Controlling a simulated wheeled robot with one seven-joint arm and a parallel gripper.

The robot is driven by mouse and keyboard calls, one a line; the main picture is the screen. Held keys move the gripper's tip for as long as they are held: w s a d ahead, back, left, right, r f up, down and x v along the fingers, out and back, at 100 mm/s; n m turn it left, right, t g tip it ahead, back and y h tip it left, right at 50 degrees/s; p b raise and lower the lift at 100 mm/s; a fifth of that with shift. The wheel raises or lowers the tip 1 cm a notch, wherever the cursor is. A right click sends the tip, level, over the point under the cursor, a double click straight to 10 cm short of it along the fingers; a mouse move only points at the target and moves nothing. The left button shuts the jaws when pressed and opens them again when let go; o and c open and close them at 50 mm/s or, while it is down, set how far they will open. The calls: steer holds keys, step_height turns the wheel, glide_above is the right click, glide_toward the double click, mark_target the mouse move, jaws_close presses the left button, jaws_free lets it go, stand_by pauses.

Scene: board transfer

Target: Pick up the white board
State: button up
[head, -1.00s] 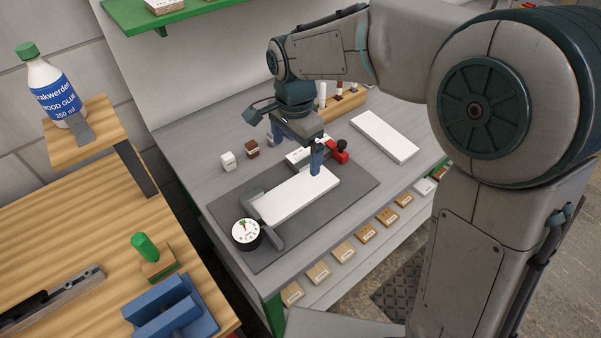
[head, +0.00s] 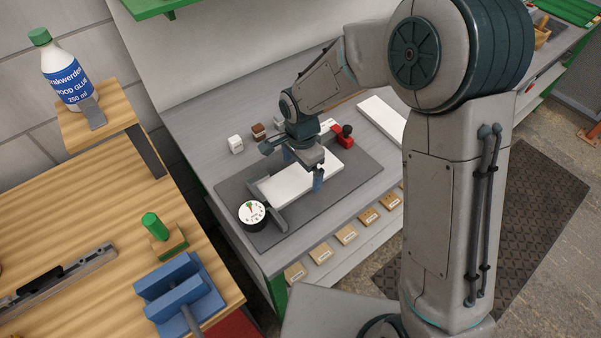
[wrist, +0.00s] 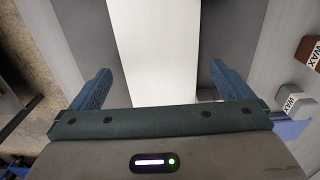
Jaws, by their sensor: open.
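The white board (head: 283,190) lies flat on a dark grey mat (head: 240,192) on the grey bench. Its left end is by a dark grey bar and a round dial gauge (head: 252,213). My gripper (head: 303,171) is over the right part of the board, with its fingers apart on either side of the board's width. In the wrist view the white board (wrist: 157,50) runs between the two blue fingers of my open gripper (wrist: 162,88), with a gap to each finger. Fingertip height cannot be told exactly.
A second white board (head: 382,119) lies at the bench's back right. A red clamp-like tool (head: 342,137) sits close to my gripper. White (head: 235,144) and brown (head: 258,131) blocks stand behind the mat. A wooden bench with a glue bottle (head: 68,72) is at left.

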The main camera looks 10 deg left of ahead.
steer(key=shift+f, duration=0.75)
steer(key=c, duration=1.2)
steer(key=shift+r, duration=0.1)
steer(key=shift+w+r, duration=0.1)
steer(key=shift+r, duration=0.35)
step_height(320, 180, up, 3)
steer(key=shift+d+r+b, duration=0.1)
steer(key=shift+r+b, duration=0.05)
steer(key=shift+b, duration=0.45)
steer(key=d+r+b, duration=0.2)
steer(key=d+r, duration=0.4)
steer(key=d, duration=0.5)
steer(key=shift+w+d+r, duration=0.2)
steer(key=shift+d+r, duration=0.05)
steer(key=shift+r, duration=0.1)
